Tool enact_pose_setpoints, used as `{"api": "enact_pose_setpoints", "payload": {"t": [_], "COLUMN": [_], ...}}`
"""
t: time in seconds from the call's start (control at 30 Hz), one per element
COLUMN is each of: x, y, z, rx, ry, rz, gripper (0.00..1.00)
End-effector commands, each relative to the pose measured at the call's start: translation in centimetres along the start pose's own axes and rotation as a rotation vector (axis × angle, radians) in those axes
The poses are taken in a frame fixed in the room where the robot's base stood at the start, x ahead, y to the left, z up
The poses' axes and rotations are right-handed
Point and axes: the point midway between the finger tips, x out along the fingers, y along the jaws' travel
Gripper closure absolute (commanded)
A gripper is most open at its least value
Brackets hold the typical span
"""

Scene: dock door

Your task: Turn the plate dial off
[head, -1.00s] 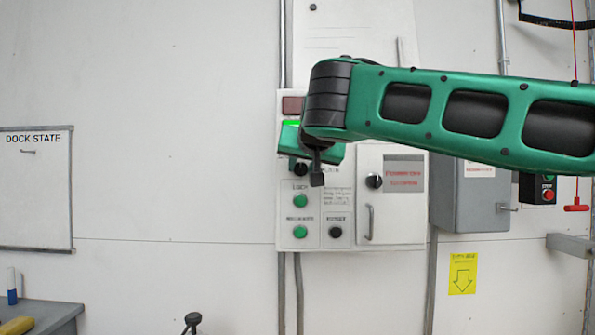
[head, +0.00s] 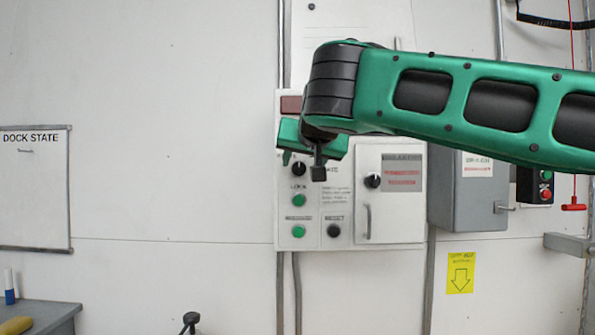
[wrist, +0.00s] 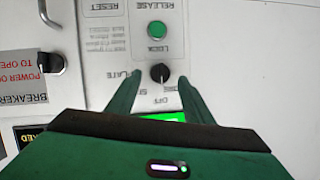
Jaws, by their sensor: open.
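The plate dial (head: 299,169) is a black knob on the pale control panel (head: 280,212). My gripper (head: 302,163) is in front of the panel at the dial, with a finger on each side of it in the picture. In the wrist view, which is upside down, the dial (wrist: 160,73) shows between the open fingertips (wrist: 159,79). No finger is seen touching it, and depth is unclear. A pale mark shows on its lower side, toward the OFF label. A lit green display (wrist: 163,117) is partly hidden by my gripper.
Below the dial are green buttons (head: 299,200) and a black reset button (head: 334,231). To the right is a breaker box (head: 390,217) with its own black knob (head: 373,181) and a handle. A grey box (head: 482,195) stands further right.

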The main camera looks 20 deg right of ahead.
Motion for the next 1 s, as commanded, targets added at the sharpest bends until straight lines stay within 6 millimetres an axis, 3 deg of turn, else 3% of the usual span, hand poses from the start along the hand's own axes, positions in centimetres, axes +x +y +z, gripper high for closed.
{"api": "enact_pose_setpoints", "payload": {"t": [0.2, 0.4, 1.0], "x": [-4.2, -6.7, -7.5], "y": [0.0, 0.0, 0.0], "z": [-0.1, 0.0, 0.1], "rx": [0.001, 0.001, 0.0], "ry": [0.001, -0.001, -0.002], "rz": [0.0, 0.001, 0.001], "gripper": [0.53, 0.53, 0.53]}}
